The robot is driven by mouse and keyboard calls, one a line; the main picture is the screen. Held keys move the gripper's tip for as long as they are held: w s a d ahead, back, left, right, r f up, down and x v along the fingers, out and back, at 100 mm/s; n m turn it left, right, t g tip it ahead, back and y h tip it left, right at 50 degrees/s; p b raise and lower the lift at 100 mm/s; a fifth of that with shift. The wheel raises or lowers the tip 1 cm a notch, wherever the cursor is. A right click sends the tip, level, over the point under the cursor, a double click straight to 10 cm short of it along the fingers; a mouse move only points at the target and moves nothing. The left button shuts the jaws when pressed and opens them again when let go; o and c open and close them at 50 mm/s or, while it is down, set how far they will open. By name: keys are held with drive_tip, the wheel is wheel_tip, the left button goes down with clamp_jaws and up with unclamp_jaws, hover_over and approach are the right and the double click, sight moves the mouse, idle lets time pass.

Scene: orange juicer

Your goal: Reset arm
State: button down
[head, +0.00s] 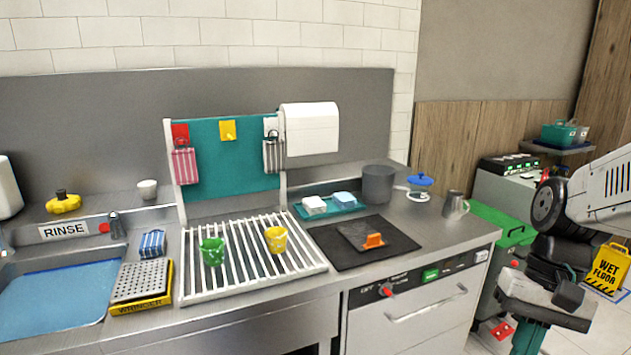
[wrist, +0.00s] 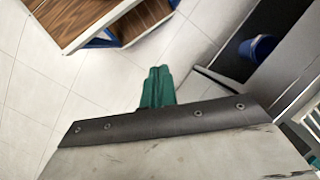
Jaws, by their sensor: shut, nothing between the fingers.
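My gripper shows in the wrist view as two teal fingers (wrist: 158,74) pressed together, with nothing between them. It points down over the white tiled floor. In the head view my arm is folded at the far right, beyond the counter's right end. The teal part of my gripper (head: 528,338) hangs below the wrist there, and its tips are cut off by the bottom edge. It touches no object that I can see.
The steel counter holds a white drying rack (head: 205,283) with a green cup (head: 212,251) and a yellow cup (head: 276,239), a black mat (head: 340,252) and a grey pot (head: 378,184). A green-lidded bin (head: 500,222) and a yellow wet-floor sign (head: 609,265) stand near my arm.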

drive_tip(key=s+a+r+n+t+h, duration=0.2)
drive_tip(key=s+r+n+t, duration=0.1)
drive_tip(key=s+r, duration=0.3)
drive_tip(key=shift+s+a+r+n+t+h, duration=0.2)
drive_tip(key=shift+s+a+n+t+h, duration=0.15)
drive_tip(key=shift+s+t, duration=0.2)
idle(0.4)
